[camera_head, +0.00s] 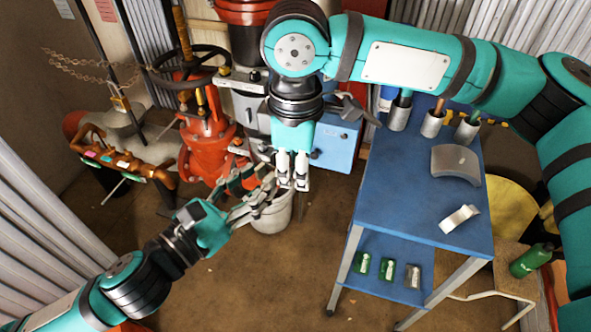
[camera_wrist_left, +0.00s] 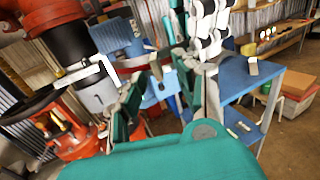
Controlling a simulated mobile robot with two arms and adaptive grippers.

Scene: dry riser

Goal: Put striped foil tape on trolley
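A pale silver-white roll (camera_head: 459,218), which looks like the foil tape, lies near the front right edge of the blue trolley top (camera_head: 390,215); its stripes are too small to make out. The trolley also shows in the left wrist view (camera_wrist_left: 236,78). My left gripper (camera_head: 264,190) is left of the trolley, over the floor by a bucket, with its fingers spread. They show apart in its wrist view (camera_wrist_left: 165,90), with nothing visible held. My right gripper (camera_head: 293,186) points down close beside it, also left of the trolley. Its fingers are close together; whether they are shut is unclear.
A curved grey sheet (camera_head: 456,164) and several cups (camera_head: 433,124) stand on the trolley. Its lower shelf holds small items (camera_head: 387,270). A grey bucket (camera_head: 271,214) is below the grippers. Red valve pipework (camera_head: 203,145) stands behind. A green bottle (camera_head: 531,260) is at right.

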